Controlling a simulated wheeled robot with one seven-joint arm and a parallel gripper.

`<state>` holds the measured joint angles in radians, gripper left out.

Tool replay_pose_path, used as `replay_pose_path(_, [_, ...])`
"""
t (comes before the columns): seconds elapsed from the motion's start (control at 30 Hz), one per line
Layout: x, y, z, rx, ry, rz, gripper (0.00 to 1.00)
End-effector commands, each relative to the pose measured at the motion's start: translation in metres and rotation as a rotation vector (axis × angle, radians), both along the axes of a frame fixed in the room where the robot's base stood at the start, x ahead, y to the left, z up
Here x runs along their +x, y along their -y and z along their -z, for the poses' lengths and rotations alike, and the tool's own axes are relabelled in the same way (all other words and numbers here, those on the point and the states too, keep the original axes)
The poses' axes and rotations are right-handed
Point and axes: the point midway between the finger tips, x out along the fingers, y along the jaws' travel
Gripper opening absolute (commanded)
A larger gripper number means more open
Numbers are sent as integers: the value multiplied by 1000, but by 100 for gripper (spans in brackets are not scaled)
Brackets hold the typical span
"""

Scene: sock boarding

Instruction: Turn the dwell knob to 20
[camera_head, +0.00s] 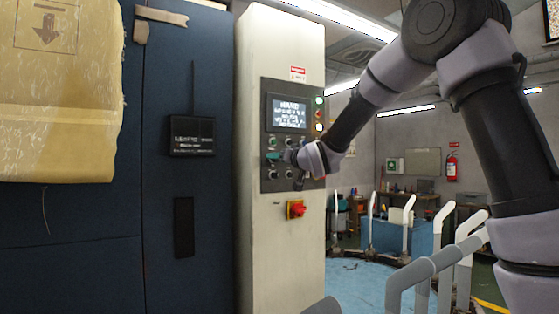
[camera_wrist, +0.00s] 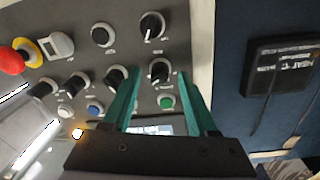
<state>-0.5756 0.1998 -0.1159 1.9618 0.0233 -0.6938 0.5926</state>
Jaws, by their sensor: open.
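My gripper (camera_wrist: 158,76) is at the control panel, its two teal fingers apart. In the wrist view a black knob with a white pointer line (camera_wrist: 159,70) lies between the fingertips. I cannot tell whether the fingers touch it. Another black knob (camera_wrist: 114,77) sits beside the left finger, partly covered by it. More black knobs (camera_wrist: 152,25) are on the same panel. The labels are too small to read, so I cannot tell which one is the dwell knob. In the head view my gripper (camera_head: 275,156) hides part of the knob area.
The panel has a screen (camera_head: 289,113), a green button (camera_wrist: 166,102), a blue button (camera_wrist: 95,107) and a red-and-yellow switch (camera_head: 296,209) below. A dark blue cabinet (camera_head: 180,80) with a small display (camera_head: 192,136) stands left of the pale control column (camera_head: 265,250).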

Motion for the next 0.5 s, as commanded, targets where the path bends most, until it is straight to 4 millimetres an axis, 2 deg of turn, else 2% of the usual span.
replay_pose_path(0.1, [0, 0, 0, 0, 0, 0, 59])
replay_pose_path(0.17, [0, 0, 0, 0, 0, 0, 36])
replay_pose_path(0.2, [0, 0, 0, 0, 0, 0, 21])
replay_pose_path(0.27, [0, 0, 0, 0, 0, 0, 0])
replay_pose_path(0.5, [0, 0, 0, -6, 4, 0, 0])
